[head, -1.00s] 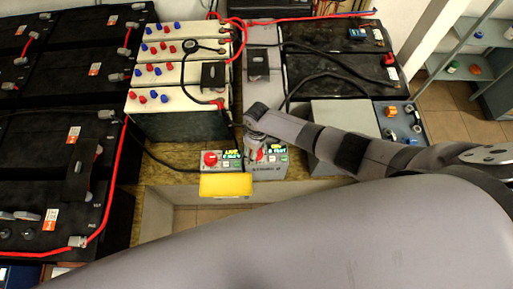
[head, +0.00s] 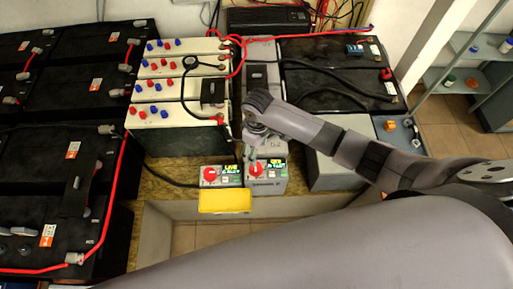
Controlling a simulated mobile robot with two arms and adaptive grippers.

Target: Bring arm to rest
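My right arm (head: 345,145) reaches in from the right over the bench. Its wrist bends down above the right switch box (head: 266,187). The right gripper (head: 251,150) points down just behind that box's red knob (head: 256,169). It is small and seen from above, so I cannot tell whether its fingers are open or shut, or whether it touches anything. No held thing shows. A large grey link of my own body crosses the bottom of the view. My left gripper is not in view.
A left switch box (head: 222,173) with a red knob and yellow front plate (head: 225,201) stands beside it. Cream batteries (head: 180,137) are behind, black batteries (head: 55,170) at left, and a grey box (head: 335,165) under my arm. Red and black cables run across. Metal shelves (head: 470,80) stand at right.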

